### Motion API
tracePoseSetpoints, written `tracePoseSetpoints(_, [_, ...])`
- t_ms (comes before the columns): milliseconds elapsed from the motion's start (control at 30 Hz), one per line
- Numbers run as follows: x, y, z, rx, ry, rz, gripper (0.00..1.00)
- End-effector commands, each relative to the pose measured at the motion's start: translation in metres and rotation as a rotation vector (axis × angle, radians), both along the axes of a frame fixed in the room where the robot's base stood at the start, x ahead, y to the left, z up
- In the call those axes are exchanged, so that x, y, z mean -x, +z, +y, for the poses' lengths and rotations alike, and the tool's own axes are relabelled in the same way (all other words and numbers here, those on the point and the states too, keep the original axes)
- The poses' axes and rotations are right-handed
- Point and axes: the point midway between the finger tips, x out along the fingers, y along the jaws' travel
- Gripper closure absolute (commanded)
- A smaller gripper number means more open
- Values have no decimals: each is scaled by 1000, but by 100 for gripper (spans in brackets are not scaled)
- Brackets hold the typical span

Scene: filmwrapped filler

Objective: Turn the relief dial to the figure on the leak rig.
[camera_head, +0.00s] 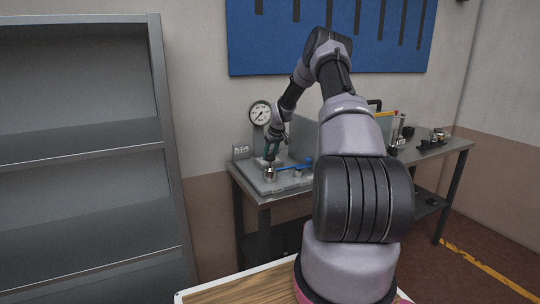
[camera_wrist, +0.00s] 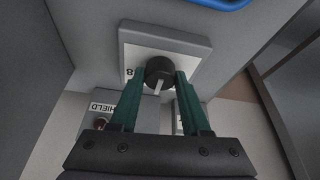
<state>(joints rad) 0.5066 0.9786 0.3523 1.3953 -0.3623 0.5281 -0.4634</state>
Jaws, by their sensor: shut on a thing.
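The relief dial appears to be the black round knob (camera_wrist: 160,68) with a white pointer line, on a white plate (camera_wrist: 135,42) in the wrist view. The pointer runs toward the bottom of the picture. A figure that looks like 8 shows at the plate's left; other markings are hidden by the fingers. My gripper (camera_wrist: 160,80) has its green fingers shut on the knob, one on each side. In the head view my gripper (camera_head: 270,156) reaches down to the leak rig (camera_head: 250,178) on the bench; the dial cannot be made out there. A small white sign (camera_head: 241,149) is too small to read.
A blue handle (camera_head: 293,166) and a metal cylinder (camera_head: 270,174) are close to my gripper. An empty grey shelf (camera_head: 80,145) stands at left.

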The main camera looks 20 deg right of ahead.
Motion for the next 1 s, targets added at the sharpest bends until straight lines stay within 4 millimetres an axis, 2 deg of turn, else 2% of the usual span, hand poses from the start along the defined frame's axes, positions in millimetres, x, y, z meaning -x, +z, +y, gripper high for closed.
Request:
tracePoseSetpoints(367, [1, -1, 0, 0, 4, 2, 100])
tracePoseSetpoints(400, [1, -1, 0, 0, 4, 2, 50])
tracePoseSetpoints(467, [1, -1, 0, 0, 4, 2, 27])
tracePoseSetpoints(500, [1, -1, 0, 0, 4, 2, 23])
tracePoseSetpoints(833, [1, 2, 0, 1, 4, 1, 23])
tracePoseSetpoints(1000, [9, 23, -2, 2, 5, 0, 23])
